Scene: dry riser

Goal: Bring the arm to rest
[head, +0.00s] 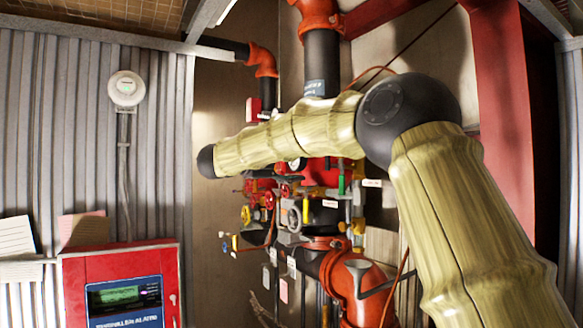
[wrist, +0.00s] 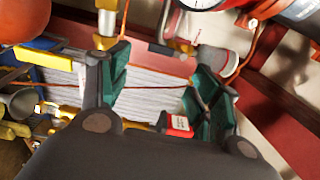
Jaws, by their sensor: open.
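My gripper (wrist: 160,68) shows in the wrist view with its two green-padded fingers spread apart. No object is held between the fingers. Pale slatted material, a thin reddish line and a small red tag (wrist: 177,124) show behind and between them. In the head view my arm reaches up from the lower right, bends at a dark joint and extends left across the pipework. My gripper cannot be made out in the head view.
Red and black riser pipework (head: 325,262) with several valves stands behind my arm, close around the gripper. A red alarm panel (head: 122,290) is at lower left. A red steel column (head: 508,110) stands at right. Corrugated wall (head: 60,120) fills the left.

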